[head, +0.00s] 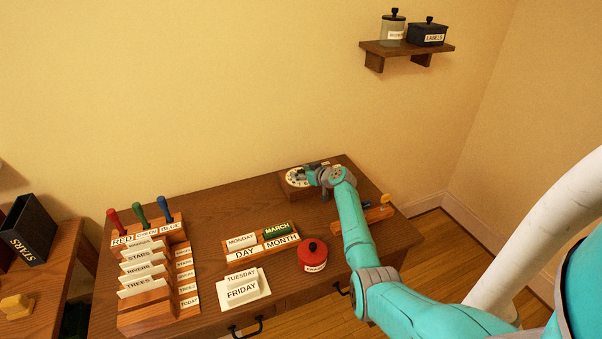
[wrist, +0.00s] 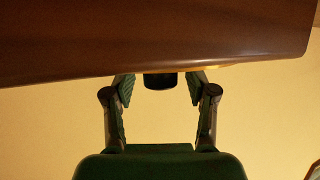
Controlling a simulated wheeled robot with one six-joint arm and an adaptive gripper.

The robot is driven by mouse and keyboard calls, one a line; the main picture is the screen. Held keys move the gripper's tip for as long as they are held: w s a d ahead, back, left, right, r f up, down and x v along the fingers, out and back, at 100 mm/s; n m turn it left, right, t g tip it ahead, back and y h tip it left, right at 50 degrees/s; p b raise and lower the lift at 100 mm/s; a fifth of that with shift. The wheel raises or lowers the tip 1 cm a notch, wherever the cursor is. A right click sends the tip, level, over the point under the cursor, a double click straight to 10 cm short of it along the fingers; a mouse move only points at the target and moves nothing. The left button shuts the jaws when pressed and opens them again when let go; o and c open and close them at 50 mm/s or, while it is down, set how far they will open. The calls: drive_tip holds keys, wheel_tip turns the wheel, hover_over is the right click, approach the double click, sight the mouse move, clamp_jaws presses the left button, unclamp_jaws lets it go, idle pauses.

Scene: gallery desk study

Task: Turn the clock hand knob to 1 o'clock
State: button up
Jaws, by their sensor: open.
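The clock (head: 293,182) has a white dial on a wooden base and sits at the back of the desk, right of centre. My gripper (head: 311,174) is at the dial and covers much of it in the head view. In the wrist view my gripper (wrist: 160,88) is open, with one finger on each side of a short dark piece (wrist: 160,81). This piece looks like the knob, and I see gaps beside it. A wooden slab (wrist: 150,35) fills the top of the wrist view. The direction of the clock hand is hidden.
The desk (head: 205,205) also holds a card rack (head: 160,318) with colored-handled tools, a day and month holder (head: 262,248), loose day cards (head: 243,291) and a red jar (head: 312,256). A wooden tray (head: 378,214) lies right of my arm. A wall shelf (head: 407,49) is above.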

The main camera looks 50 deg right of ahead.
drive_tip(key=shift+w, duration=0.1)
clamp_jaws()
drive_tip(key=shift+a+f+m+h, duration=0.1)
drive_tip(key=shift+m+h, duration=0.3)
drive_tip(key=shift+h, duration=0.1)
drive_tip(key=shift+m+g+h, duration=0.4)
drive_tip(key=shift+m+h, duration=0.4)
drive_tip(key=shift+m+g+h, duration=1)
drive_tip(key=shift+m+h, duration=0.6)
drive_tip(key=shift+m+g+h, duration=0.3)
